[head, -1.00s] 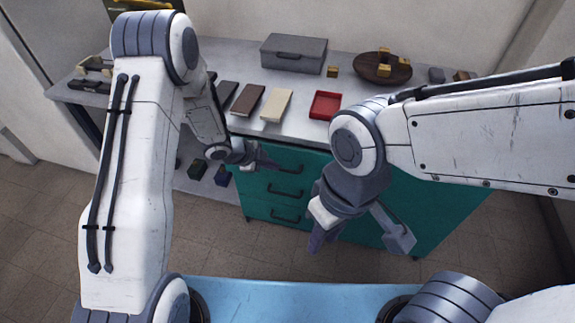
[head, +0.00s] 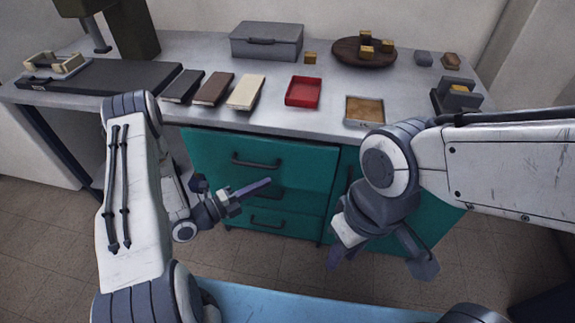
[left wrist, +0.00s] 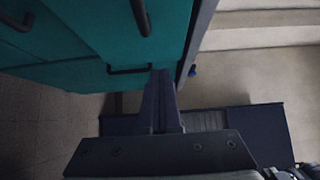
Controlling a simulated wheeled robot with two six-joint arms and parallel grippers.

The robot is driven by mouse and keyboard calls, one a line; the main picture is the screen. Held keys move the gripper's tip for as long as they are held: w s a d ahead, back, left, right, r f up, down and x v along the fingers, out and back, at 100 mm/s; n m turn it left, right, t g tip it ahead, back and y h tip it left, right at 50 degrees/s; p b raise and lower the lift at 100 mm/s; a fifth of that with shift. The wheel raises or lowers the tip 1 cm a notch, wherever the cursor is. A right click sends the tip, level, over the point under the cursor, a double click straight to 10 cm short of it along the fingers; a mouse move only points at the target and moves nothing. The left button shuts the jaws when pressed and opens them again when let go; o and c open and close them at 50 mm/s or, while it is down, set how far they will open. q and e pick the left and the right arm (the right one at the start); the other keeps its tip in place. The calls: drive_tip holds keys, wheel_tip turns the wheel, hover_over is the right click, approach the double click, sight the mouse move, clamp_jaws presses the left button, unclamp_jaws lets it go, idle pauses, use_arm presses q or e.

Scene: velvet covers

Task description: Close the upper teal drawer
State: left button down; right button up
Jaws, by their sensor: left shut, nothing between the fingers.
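The upper teal drawer (head: 215,150) is in the head view, just under the worktop edge, with a dark bar handle (head: 256,160). No inside of it shows, and I cannot tell how far it stands out. My left gripper (head: 268,184) is shut and empty, in front of the teal fronts and below the upper handle. In the left wrist view its fingers (left wrist: 160,85) are together beside teal fronts with dark handles; contact is unclear. My right gripper (head: 381,262) is open and empty, in front of the cabinet's right part.
Lower teal drawers (head: 290,202) sit beneath. The grey worktop (head: 350,85) carries several books, a red tray (head: 303,92), a grey box (head: 267,41), a round wooden board (head: 345,52) and small blocks. Brown tiled floor lies in front of the cabinet.

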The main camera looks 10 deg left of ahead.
use_arm(q)
drive_tip(key=x, duration=0.3)
drive_tip(key=w+a+x, duration=0.1)
drive_tip(key=x, duration=0.5)
drive_tip(key=shift+w+a, duration=0.2)
drive_tip(key=shift+w, duration=0.6)
use_arm(e)
drive_tip(key=shift+r, duration=0.15)
